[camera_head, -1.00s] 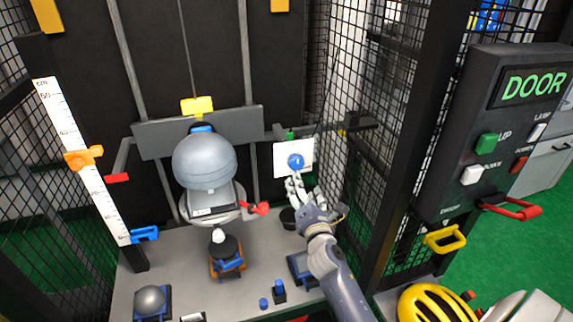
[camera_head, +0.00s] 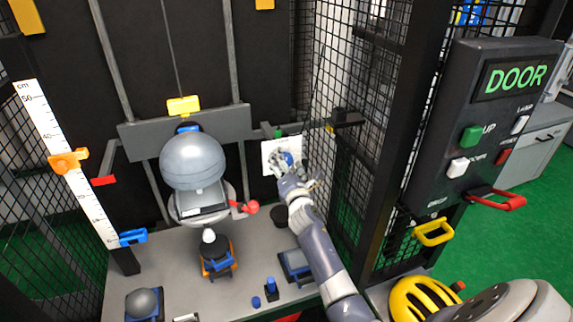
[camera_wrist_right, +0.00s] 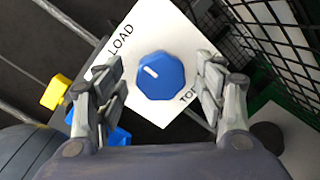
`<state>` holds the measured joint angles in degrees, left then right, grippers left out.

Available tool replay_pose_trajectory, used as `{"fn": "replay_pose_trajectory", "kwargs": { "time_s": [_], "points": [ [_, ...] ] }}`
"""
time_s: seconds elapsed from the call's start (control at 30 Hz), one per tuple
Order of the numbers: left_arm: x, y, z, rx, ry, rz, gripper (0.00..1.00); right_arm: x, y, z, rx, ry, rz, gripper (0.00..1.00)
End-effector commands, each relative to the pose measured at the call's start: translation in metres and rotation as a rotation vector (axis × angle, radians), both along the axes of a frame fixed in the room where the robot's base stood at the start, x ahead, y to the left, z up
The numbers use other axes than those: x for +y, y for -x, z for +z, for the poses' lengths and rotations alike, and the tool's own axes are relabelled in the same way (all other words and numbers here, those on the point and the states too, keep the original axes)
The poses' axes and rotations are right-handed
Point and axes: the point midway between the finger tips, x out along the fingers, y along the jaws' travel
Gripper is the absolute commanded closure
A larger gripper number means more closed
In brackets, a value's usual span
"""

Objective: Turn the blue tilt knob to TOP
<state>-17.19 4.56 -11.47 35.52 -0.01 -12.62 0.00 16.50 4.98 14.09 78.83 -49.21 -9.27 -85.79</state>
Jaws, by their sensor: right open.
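The blue tilt knob (camera_wrist_right: 160,77) sits on a white plate (camera_wrist_right: 186,28) marked LOAD at upper left and, partly hidden, "TO" at lower right in the right wrist view. The knob's white line points up and left, towards LOAD. My right gripper (camera_wrist_right: 160,70) is open, one finger on each side of the knob, with gaps showing between fingers and knob. In the head view my right gripper (camera_head: 281,159) is in front of the white plate and covers part of the knob (camera_head: 289,158). My left gripper is not in view.
A large grey helmet-like ball (camera_head: 192,160) hangs left of the plate, with a red lever (camera_head: 251,206) below it. Mesh (camera_head: 345,200) stands close on the right. A control box (camera_head: 480,130) reads DOOR. A yellow helmet (camera_head: 421,298) lies at lower right.

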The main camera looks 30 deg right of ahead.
Motion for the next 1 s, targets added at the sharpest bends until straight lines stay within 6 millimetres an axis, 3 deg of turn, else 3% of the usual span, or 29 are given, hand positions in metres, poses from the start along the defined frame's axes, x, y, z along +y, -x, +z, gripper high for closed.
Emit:
{"fn": "replay_pose_trajectory", "kwargs": {
  "time_s": [0.13, 0.3, 0.33, 0.67, 1.0],
  "points": [
    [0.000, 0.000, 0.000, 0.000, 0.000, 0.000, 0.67, 0.000, 0.000, 0.000, 0.000, 0.000, 0.000, 0.38],
    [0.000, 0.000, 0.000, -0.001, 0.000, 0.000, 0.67, 0.000, 0.000, 0.000, 0.000, 0.000, 0.000, 0.77],
    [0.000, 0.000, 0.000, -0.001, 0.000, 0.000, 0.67, 0.000, 0.000, 0.000, 0.000, 0.000, 0.000, 0.80],
    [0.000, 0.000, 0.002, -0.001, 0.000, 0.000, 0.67, 0.000, 0.001, 0.000, -0.004, -0.022, 0.000, 0.80],
    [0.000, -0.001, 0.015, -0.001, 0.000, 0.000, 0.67, 0.000, 0.001, 0.002, -0.049, -0.212, 0.001, 0.80]
  ]
}}
